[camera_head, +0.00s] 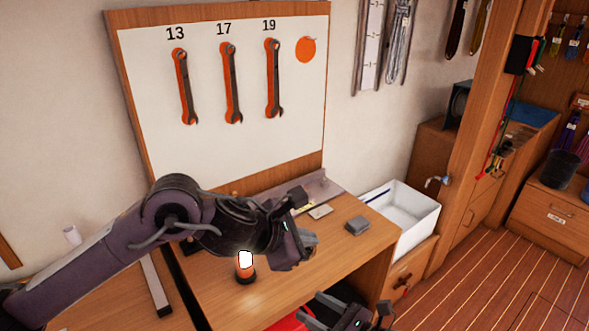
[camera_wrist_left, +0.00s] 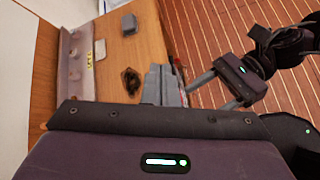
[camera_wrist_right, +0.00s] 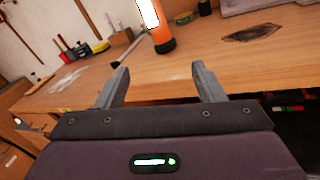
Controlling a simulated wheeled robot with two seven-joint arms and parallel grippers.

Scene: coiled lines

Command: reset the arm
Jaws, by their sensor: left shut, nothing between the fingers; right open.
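My left arm reaches in from the left in the head view, and its left gripper (camera_head: 306,243) hangs above the wooden workbench (camera_head: 217,297). In the left wrist view the fingers of this gripper (camera_wrist_left: 164,75) are together with nothing between them. My right gripper (camera_head: 347,312) is low at the bottom edge of the head view, in front of the bench. In the right wrist view its fingers (camera_wrist_right: 162,80) are spread apart and empty, facing the bench edge. An orange lamp with a bright top (camera_head: 245,268) stands upright on the bench; it also shows in the right wrist view (camera_wrist_right: 163,42).
A grey block (camera_head: 357,225) lies near the bench's right end, beside a white basin (camera_head: 412,212). The wooden floor (camera_head: 480,270) at right is clear.

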